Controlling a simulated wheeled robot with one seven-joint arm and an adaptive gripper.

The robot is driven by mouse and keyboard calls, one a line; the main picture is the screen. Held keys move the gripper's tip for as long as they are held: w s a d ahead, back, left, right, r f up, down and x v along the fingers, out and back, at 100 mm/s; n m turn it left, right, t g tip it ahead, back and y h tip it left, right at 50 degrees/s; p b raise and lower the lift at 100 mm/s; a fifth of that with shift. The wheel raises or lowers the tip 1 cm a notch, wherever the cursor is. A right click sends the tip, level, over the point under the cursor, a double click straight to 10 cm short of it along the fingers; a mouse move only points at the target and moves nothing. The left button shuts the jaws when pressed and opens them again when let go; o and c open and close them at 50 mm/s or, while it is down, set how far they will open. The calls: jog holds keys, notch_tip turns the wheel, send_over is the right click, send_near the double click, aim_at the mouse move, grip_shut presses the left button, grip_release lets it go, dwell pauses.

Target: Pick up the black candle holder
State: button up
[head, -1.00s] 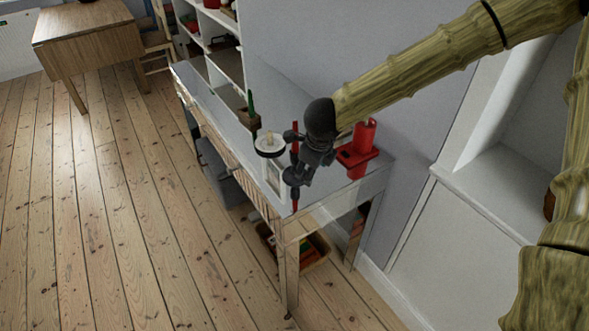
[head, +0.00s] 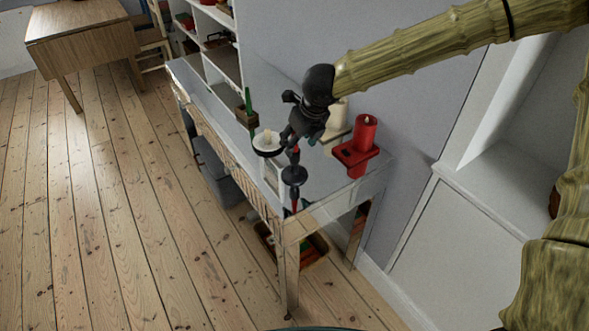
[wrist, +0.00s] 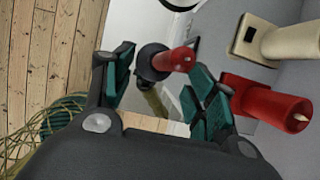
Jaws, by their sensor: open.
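The black candle holder (head: 294,175) stands near the front end of the narrow sideboard, with a slim red candle in it. In the wrist view the black holder (wrist: 153,62) and its red candle (wrist: 177,60) show between the fingers, beyond the tips. My gripper (head: 292,142) is just above the holder in the head view and hides the candle's upper part. In the wrist view my gripper (wrist: 162,85) is open, its two teal-padded fingers apart. Whether a finger touches the candle cannot be told.
A red candle holder (head: 355,155) stands close on the right, with a cream one (head: 334,138) behind. A white candle dish (head: 267,150) is close on the left. Floor to the left is clear.

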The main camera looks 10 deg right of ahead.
aim_at(297, 147)
jog(key=shift+p+x, duration=0.35)
jog(key=shift+x, duration=2.2)
jog(key=shift+d, duration=0.15)
jog(key=shift+c, duration=0.2)
grip_shut()
